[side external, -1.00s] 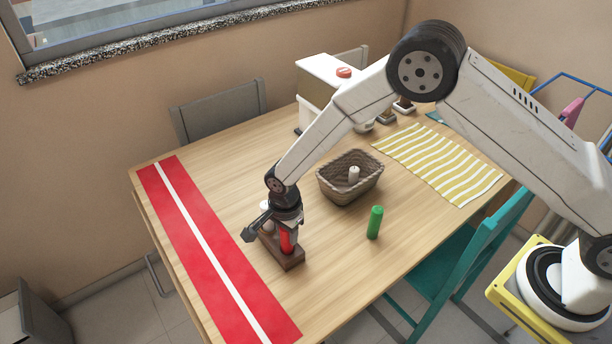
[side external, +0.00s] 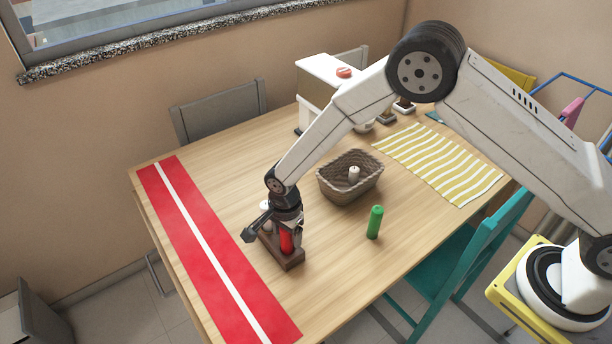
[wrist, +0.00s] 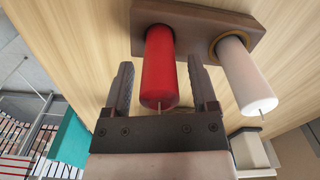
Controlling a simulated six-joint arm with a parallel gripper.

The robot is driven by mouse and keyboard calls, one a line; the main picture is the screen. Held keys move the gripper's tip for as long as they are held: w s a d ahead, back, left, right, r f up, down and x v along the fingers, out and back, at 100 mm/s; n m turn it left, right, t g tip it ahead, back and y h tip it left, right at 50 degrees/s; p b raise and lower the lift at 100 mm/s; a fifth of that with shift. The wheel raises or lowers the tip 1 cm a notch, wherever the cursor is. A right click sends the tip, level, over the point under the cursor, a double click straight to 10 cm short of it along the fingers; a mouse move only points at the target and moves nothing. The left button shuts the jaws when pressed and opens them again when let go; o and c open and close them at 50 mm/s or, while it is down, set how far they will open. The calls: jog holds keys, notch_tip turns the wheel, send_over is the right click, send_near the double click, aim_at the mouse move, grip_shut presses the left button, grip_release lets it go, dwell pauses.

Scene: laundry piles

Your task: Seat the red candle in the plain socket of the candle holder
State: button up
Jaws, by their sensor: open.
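The red candle (side external: 286,241) stands upright on the brown candle holder (side external: 291,262). In the wrist view the red candle (wrist: 160,75) has its lower end in the plain socket of the holder (wrist: 192,14), the one without a brass ring. A white candle (wrist: 249,80) stands in the brass-ringed socket beside it; it also shows partly in the side view (side external: 264,207). My gripper (wrist: 160,62) is open, one finger on each side of the red candle, with visible gaps. In the side view my gripper (side external: 287,226) is directly over the holder and hides part of the candle.
A woven basket (side external: 336,190) behind holds a white candle (side external: 353,174). A red runner with a white stripe (side external: 190,230) lies left of the holder, and a yellow striped cloth (side external: 440,165) lies at the right.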

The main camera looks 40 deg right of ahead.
notch_tip(320, 180, up, 12)
jog(key=shift+r, duration=0.1)
dwell(0.6)
jog(key=shift+d, duration=0.1)
dwell(0.4)
jog(key=s+d+r+n+t, duration=0.1)
jog(key=s+d+r+n, duration=0.2)
jog(key=s+d+n, duration=0.4)
jog(key=s+d+r+n+t, duration=0.1)
jog(key=s+d+r+n, duration=0.2)
jog(key=s+d+n, duration=0.5)
jog(key=s+d, duration=0.1)
jog(key=d, duration=0.3)
jog(key=shift+s+d+t, duration=0.3)
jog(key=shift+s, duration=0.1)
